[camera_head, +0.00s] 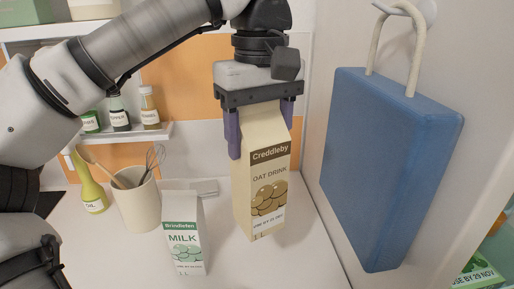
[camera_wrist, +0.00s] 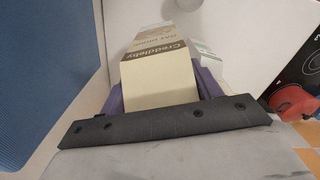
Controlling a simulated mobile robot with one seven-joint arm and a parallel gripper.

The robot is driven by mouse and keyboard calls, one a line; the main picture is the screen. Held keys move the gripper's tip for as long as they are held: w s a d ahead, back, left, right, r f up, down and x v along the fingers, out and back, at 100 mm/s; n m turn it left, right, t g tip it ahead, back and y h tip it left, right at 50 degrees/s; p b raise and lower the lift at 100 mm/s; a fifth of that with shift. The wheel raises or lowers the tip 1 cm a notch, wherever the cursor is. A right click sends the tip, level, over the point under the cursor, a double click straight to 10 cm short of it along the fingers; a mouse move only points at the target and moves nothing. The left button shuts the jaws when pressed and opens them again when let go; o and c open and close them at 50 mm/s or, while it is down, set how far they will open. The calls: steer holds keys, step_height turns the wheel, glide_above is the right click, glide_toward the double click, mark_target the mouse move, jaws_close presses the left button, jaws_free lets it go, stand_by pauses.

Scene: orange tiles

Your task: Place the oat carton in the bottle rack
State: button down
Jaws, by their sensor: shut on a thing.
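The oat carton (camera_head: 262,185) is a cream box with a brown "Creddleby Oat Drink" label. My gripper (camera_head: 262,128) points down and is shut on its top, with a purple finger on each side. The carton hangs upright; whether its base touches the white counter I cannot tell. The wrist view shows the same carton (camera_wrist: 160,75) between the fingers (camera_wrist: 160,92). I cannot make out a bottle rack in either view.
A milk carton (camera_head: 185,235) stands left of the oat carton. A utensil cup (camera_head: 138,205) and an oil bottle (camera_head: 92,190) stand further left. A blue bag-shaped object (camera_head: 385,165) hangs at right. A spice shelf (camera_head: 135,134) is behind. Bare counter (camera_head: 300,262) lies in front.

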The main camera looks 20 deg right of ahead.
mark_target(259, 225)
step_height(259, 225, down, 18)
steer(key=shift+f+p, duration=0.2)
steer(key=shift+p, duration=0.4)
steer(key=shift+f, duration=0.25)
steer(key=shift+c, duration=1.6)
jaws_free()
steer(key=shift+r, duration=0.1)
steer(key=shift+r, duration=0.1)
